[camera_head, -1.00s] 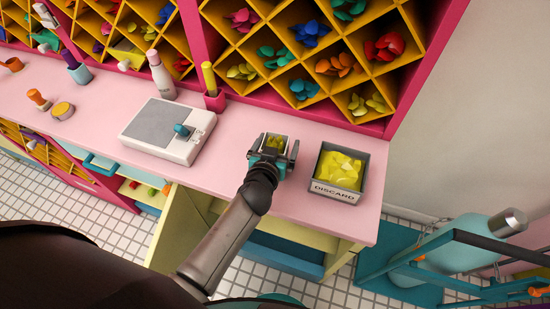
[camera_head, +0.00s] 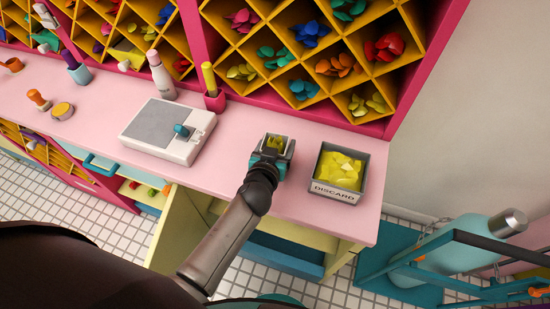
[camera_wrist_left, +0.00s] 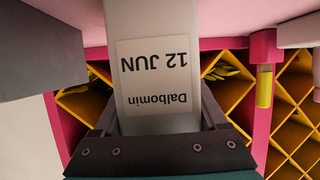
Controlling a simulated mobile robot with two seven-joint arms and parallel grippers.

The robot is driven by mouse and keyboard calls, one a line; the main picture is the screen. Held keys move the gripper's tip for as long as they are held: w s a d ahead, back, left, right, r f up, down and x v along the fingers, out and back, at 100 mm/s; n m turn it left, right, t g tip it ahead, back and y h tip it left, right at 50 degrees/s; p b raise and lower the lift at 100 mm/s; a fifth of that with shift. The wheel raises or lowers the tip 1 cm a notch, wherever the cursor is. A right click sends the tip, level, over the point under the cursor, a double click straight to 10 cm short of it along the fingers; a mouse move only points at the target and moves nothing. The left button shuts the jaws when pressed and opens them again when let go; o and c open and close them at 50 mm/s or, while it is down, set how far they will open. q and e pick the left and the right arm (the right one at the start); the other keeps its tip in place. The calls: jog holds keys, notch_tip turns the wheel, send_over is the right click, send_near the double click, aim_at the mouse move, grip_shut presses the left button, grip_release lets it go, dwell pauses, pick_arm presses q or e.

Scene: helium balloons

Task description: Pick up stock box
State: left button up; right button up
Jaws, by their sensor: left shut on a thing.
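The stock box (camera_wrist_left: 152,65) is a pale box. I cannot tell whether the box still touches the counter. My right gripper is not in view.
A grey DISCARD bin (camera_head: 317,192) with yellow pieces stands just right of the gripper. A white scale (camera_head: 152,125) stands to the left. Behind are a pink cup (camera_head: 214,101) with a yellow marker and a pink-framed rack (camera_head: 300,60) with balloons.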

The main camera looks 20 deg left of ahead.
pick_arm(q)
jog(key=shift+r, duration=0.15)
notch_tip(320, 180, up, 9)
jog(key=p, duration=0.3)
jog(key=shift+r, duration=0.15)
notch_tip(320, 180, up, 10)
jog(key=p, duration=0.1)
jog(key=shift+r+p, duration=0.25)
jog(key=shift+p, duration=0.15)
